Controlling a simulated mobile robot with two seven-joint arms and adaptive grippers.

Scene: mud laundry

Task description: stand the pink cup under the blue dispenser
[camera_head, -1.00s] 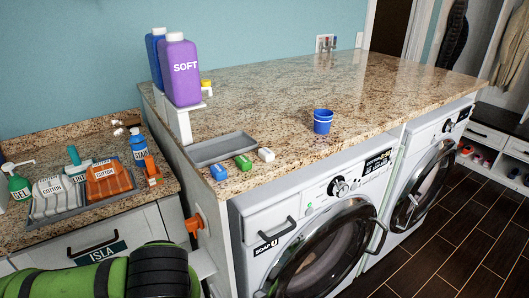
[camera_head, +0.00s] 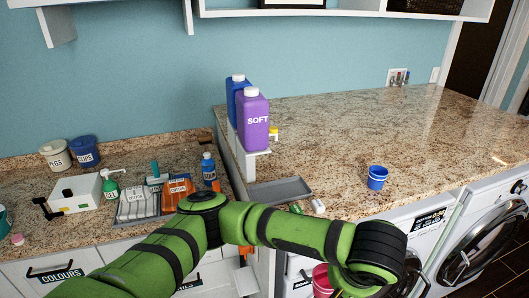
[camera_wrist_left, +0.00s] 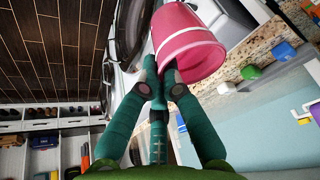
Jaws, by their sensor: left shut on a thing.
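The pink cup (camera_head: 321,281) shows partly at the bottom of the head view, in front of the washing machine and below the counter edge. In the left wrist view the pink cup (camera_wrist_left: 190,42) is tilted, and the green fingers of my left gripper (camera_wrist_left: 165,80) are shut on its rim. The head view hides these fingers behind my arm. The blue dispenser (camera_head: 237,86) is a blue jug behind and left of the purple SOFT jug (camera_head: 253,118), raised at the counter's left end. The space under its outlet is hidden. My right gripper is not in view.
A blue cup (camera_head: 377,178) stands on the granite counter (camera_head: 330,135). A grey tray (camera_head: 281,191) lies near its front left edge, with small blocks in front. The lower counter at left holds bottles, folded cloths and tubs. The counter's middle and back are clear.

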